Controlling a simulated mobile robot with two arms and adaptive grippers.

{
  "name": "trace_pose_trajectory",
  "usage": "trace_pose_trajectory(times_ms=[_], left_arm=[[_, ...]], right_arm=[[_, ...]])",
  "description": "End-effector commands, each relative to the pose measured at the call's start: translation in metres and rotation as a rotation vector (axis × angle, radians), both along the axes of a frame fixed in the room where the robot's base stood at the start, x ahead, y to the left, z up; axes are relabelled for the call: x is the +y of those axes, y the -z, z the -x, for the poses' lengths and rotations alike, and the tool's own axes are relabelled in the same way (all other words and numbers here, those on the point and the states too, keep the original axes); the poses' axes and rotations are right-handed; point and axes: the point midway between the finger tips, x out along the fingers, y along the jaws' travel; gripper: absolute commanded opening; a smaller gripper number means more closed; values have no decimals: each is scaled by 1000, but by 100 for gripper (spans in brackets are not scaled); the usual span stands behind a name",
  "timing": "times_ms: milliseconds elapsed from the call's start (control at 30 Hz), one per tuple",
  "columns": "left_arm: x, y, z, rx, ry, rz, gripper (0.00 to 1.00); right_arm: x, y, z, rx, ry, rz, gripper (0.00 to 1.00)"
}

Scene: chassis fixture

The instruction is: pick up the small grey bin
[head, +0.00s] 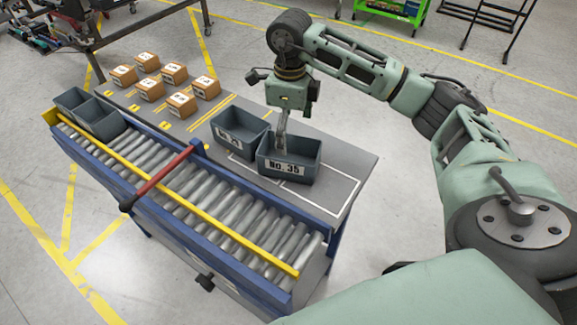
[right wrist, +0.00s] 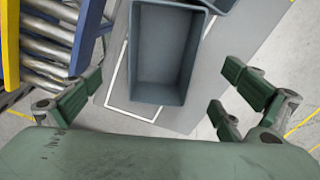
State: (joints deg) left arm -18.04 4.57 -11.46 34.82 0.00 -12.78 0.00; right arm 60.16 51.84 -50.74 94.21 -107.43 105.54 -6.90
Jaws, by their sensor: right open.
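A grey bin labelled "No. 35" (head: 290,169) stands upright on the grey tabletop near its right end. In the right wrist view the open, empty bin (right wrist: 165,52) lies ahead, between the lines of the spread fingers. My right gripper (head: 281,135) points down over this bin, its fingers near the back wall; I cannot tell whether they touch it. In the right wrist view the gripper (right wrist: 163,92) is open with nothing between its fingers. A second grey labelled bin (head: 240,132) stands just left of the first. My left gripper is not in view.
Two grey bins (head: 90,113) sit at the left end of the roller conveyor (head: 200,190), which has a yellow rail and a red bar across it. Several small cardboard boxes (head: 180,104) stand at the tabletop's back left. The tabletop's right end (head: 345,165) is clear.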

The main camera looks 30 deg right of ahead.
Motion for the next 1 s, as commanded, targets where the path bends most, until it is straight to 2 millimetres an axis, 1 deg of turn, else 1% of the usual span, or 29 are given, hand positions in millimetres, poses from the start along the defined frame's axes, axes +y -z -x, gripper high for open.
trace_pose_trajectory(times_ms=[33,67,300,367,500,600,667,733,900,933,1000], left_arm=[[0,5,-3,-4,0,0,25],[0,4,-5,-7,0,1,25],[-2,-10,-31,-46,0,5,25],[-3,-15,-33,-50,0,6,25],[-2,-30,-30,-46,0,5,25],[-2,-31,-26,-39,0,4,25],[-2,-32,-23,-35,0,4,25],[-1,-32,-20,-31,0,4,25],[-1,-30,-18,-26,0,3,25],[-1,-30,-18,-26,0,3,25],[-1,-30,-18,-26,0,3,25]], right_arm=[[0,7,0,1,0,1,98],[0,8,0,1,0,0,98],[0,31,0,4,-1,1,98],[0,38,0,4,-1,0,98],[-1,58,-1,6,0,0,98],[-1,73,-2,3,0,-1,98],[-1,79,-2,2,0,-1,98],[-1,82,-2,1,0,1,98],[-1,83,-3,0,0,0,98],[-1,83,-3,0,0,0,98],[-1,82,-3,0,0,0,91]])
